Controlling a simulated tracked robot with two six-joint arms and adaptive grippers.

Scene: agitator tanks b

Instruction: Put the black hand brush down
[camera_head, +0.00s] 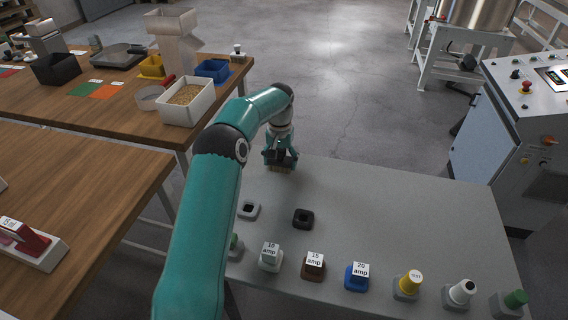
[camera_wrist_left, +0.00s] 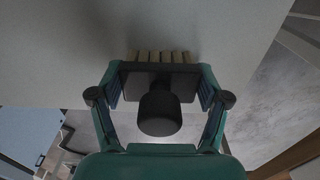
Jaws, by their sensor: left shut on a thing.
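The black hand brush (camera_wrist_left: 160,110) is between the two fingers of my left gripper (camera_wrist_left: 160,95) in the left wrist view. It has a black body with a round knob, and a row of tan bristles shows along its far edge. My right gripper is not in view.
Along the grey table's near edge stand several labelled fuse-like plugs, among them a brown one (camera_head: 314,267) and a blue one (camera_head: 357,278). The table's right and middle are clear. A wooden table (camera_head: 120,100) holds bins.

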